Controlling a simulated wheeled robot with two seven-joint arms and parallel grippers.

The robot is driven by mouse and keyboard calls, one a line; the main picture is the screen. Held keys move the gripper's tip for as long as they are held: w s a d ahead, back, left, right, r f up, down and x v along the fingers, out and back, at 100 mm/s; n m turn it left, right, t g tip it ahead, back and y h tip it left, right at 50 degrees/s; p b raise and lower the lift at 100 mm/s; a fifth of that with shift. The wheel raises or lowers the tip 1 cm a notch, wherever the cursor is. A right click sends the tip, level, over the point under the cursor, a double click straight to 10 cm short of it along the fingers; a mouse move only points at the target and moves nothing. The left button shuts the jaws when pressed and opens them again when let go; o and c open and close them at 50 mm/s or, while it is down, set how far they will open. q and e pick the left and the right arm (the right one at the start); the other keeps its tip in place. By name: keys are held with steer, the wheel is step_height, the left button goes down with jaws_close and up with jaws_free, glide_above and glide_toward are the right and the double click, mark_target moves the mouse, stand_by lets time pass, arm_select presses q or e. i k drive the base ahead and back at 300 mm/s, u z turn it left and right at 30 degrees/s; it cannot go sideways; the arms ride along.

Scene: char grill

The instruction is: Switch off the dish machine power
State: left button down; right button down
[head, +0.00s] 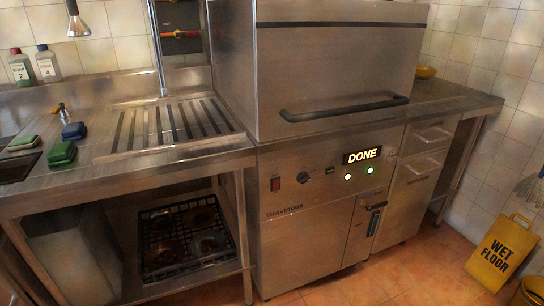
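The dish machine (300,235) is a steel unit in the middle of the head view. Its hood (340,70) has a dark bar handle (345,108) across the lower front and looks lowered. The switch's position is too small to tell. Neither of my grippers is in view.
A steel counter (160,165) at left holds sponge-like blocks (62,153) and bottles (47,63). A yellow wet floor sign (499,252) stands at right. The floor before the machine is largely clear.

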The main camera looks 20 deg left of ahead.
mark_target(275, 182)
steer(key=u, duration=1)
steer(key=i, duration=1.1)
steer(key=z, duration=0.5)
steer(key=k, duration=1)
steer(key=u, duration=0.3)
steer(key=i, duration=0.7)
